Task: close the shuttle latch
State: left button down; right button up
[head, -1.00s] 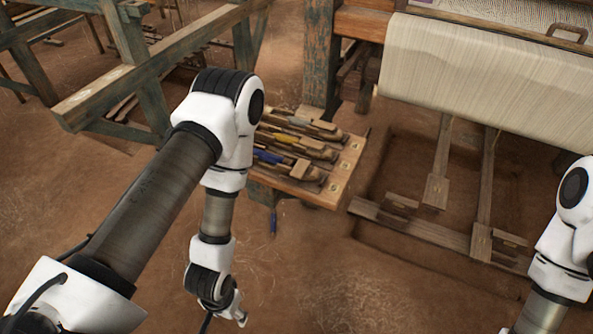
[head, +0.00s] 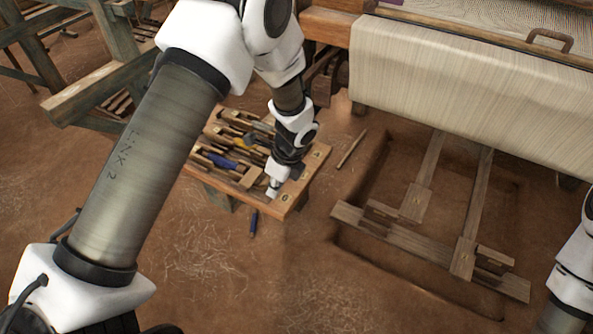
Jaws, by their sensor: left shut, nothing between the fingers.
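Several wooden shuttles lie side by side on a small wooden bench (head: 312,165). My left gripper (head: 272,188) points down at the right end of the blue-bobbin shuttle, close above the bench. It is shut and holds nothing; whether it touches the shuttle I cannot tell. My left arm covers part of the bench's far side. My right arm shows at the right edge, but its gripper is outside the view.
The loom with its pale cloth (head: 450,90) stands at the back right. A pit with wooden treadles (head: 415,200) lies before it. A timber frame (head: 85,95) stands left.

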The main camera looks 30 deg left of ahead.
pick_arm(q)
jog(key=w+r+t, duration=0.1)
jog(key=w+r, duration=0.2)
jog(key=r, duration=0.2)
jog(key=x, duration=0.8)
jog(key=shift+w+a, duration=0.2)
jog(key=shift+a, duration=0.1)
jog(key=a, duration=0.1)
jog(key=a+f, duration=0.1)
jog(key=a, duration=0.1)
jog(key=shift+a+t, duration=0.3)
jog(key=shift+w+a+p, duration=0.1)
jog(key=shift+a+p, duration=0.2)
jog(key=shift+a, duration=0.15)
pick_arm(e)
jog(key=shift+s+a+r, duration=0.3)
jog(key=shift+a+r, duration=0.05)
jog(key=shift+r, duration=0.35)
